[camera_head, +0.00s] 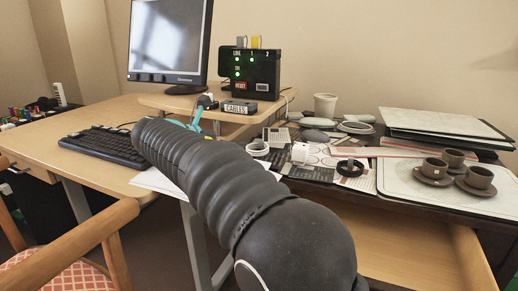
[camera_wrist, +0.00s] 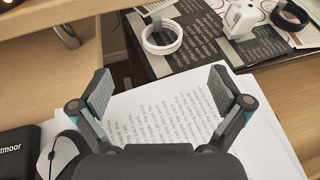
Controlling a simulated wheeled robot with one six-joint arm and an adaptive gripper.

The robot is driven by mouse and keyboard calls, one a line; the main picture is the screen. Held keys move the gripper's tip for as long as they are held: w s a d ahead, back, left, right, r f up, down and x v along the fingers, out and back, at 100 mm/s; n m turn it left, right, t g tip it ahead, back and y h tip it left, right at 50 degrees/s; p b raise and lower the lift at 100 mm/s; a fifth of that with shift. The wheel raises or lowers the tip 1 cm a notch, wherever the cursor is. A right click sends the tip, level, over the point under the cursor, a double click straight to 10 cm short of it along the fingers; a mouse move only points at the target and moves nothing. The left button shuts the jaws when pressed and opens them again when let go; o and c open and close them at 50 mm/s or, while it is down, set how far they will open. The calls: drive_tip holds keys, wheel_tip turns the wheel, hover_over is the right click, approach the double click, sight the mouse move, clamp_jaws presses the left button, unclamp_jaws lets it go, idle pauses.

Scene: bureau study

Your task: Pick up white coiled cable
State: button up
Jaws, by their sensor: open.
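A white coiled cable (camera_wrist: 163,38) lies on dark printed papers near the top middle of the wrist view. It also shows in the head view (camera_head: 257,149), at the left end of the dark desk top. My gripper (camera_wrist: 160,88) is open and empty, its two pads wide apart above white printed sheets (camera_wrist: 150,130). The cable lies beyond the fingertips in the wrist view, not between the pads. In the head view my arm hides most of the gripper; only a teal part shows.
A white cube-shaped adapter (camera_wrist: 240,18) and a black coil (camera_wrist: 290,14) lie right of the cable. A black box with green lights (camera_head: 250,72) stands on the raised shelf. Cups stand on a tray (camera_head: 400,186) at right. An open drawer (camera_head: 420,255) juts out below.

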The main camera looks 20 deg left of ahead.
sight(255, 147)
drive_tip(key=x, duration=0.8)
drive_tip(key=shift+d+b, duration=0.1)
drive_tip(key=shift+b, duration=0.3)
drive_tip(key=shift+f+b+x, duration=0.2)
drive_tip(key=shift+b+x, duration=0.05)
drive_tip(key=shift+x, duration=1.05)
drive_tip(key=shift+f+b+x, duration=0.15)
drive_tip(key=shift+b+x, duration=0.1)
drive_tip(key=shift+x, duration=1.05)
drive_tip(key=shift+s, duration=0.25)
drive_tip(key=c, duration=1)
